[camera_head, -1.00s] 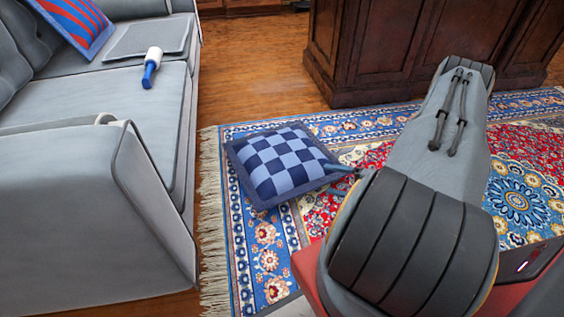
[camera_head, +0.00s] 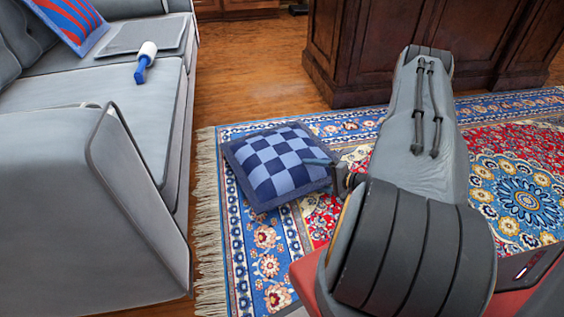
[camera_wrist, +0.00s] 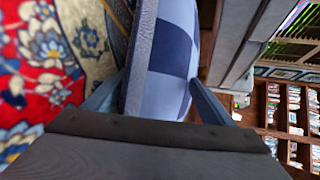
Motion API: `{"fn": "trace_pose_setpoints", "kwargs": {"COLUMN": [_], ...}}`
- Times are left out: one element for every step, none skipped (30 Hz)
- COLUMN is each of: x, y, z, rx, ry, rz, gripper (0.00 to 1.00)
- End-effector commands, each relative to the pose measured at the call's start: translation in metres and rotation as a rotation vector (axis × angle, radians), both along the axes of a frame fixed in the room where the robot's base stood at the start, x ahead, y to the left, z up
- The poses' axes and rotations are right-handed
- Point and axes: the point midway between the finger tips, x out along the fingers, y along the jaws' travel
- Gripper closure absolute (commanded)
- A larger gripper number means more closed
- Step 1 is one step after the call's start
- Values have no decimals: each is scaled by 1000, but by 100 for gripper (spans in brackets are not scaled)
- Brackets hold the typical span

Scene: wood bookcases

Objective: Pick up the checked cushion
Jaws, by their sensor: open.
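The checked cushion (camera_head: 275,165), in light and dark blue squares with a blue border, lies on the patterned rug left of my arm. My gripper (camera_head: 325,164) is at the cushion's right edge, partly hidden behind my arm. In the wrist view my gripper (camera_wrist: 158,80) is open, with one finger on each side of the cushion (camera_wrist: 168,55). The cushion's edge stands between the fingers. I cannot tell whether either finger touches it.
A grey sofa (camera_head: 75,200) stands at the left, with a red and blue striped cushion (camera_head: 72,20) and a blue-handled roller (camera_head: 144,62) on it. A dark wood cabinet (camera_head: 400,45) stands behind. The fringed rug (camera_head: 262,270) has bare space in front of the cushion.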

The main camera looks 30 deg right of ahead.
Motion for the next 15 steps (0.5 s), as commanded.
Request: {"fn": "trace_pose_setpoints", "kwargs": {"x": [3, 4, 5, 4, 4, 4, 4, 4, 4, 4, 4, 4, 4, 4, 4], "y": [1, 1, 2, 2, 1, 2, 2, 2, 2, 2, 2, 2, 2, 2, 2], "z": [-2, -2, -2, -1, -1, -1, -1, -1, -1, -1, -1, -1, -1, -1, -1], "rx": [0, 0, -1, -1, -1, -1, -1, -1, 0, 0, 0, 0, 0, 0, 0], "ry": [0, 0, 0, 0, 0, 0, 0, 0, 0, 0, 0, 0, 0, 0, 0], "rz": [0, -1, -2, -2, -2, -2, -2, -2, -1, -1, -1, -1, -1, -1, -1], "gripper": [23, 23, 23, 23, 23, 23, 23, 23, 30, 35, 40, 46, 52, 57, 63]}}
